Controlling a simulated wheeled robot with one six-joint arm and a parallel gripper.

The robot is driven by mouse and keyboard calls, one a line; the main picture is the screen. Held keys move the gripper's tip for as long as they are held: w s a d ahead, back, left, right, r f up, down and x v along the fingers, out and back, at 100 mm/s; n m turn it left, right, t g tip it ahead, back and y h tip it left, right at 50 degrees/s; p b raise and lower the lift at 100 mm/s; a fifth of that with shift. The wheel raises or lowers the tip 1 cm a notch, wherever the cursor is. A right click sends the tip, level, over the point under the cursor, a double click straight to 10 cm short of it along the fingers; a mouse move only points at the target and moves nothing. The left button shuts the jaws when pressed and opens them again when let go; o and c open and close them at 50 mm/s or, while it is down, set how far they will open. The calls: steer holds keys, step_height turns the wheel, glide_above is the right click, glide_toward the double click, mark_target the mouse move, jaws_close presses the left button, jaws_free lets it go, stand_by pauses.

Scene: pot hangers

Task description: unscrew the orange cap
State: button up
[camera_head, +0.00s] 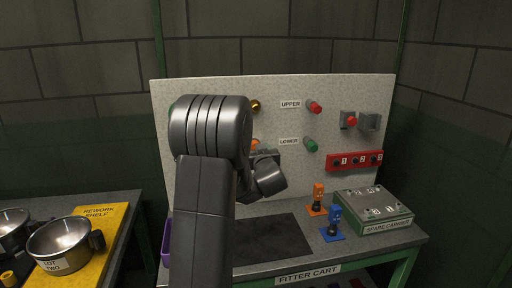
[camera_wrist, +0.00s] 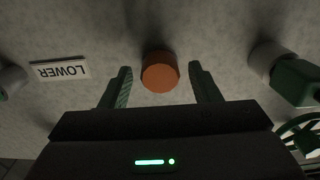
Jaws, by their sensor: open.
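The orange cap (camera_wrist: 160,74) is a round knob on the speckled upright panel (camera_wrist: 110,30). In the wrist view it lies between the two fingertips of my open gripper (camera_wrist: 160,85), with a gap on each side. A sliver of the orange cap (camera_head: 256,142) shows in the head view, above my wrist, and my arm hides most of that area. My gripper is mostly hidden in the head view.
A LOWER label (camera_head: 289,141) and a green knob (camera_head: 310,145) sit to the right on the panel. A red knob (camera_head: 315,107) is by the UPPER label. Orange (camera_head: 318,198) and blue (camera_head: 333,224) stands and a spare carrier box (camera_head: 384,224) occupy the cart's right. Metal pots (camera_head: 64,243) stand left.

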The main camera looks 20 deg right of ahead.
steer(key=shift+c, duration=0.3)
steer(key=c, duration=1)
steer(key=n, duration=2.1)
steer(key=shift+n, duration=0.4)
steer(key=o, duration=1.2)
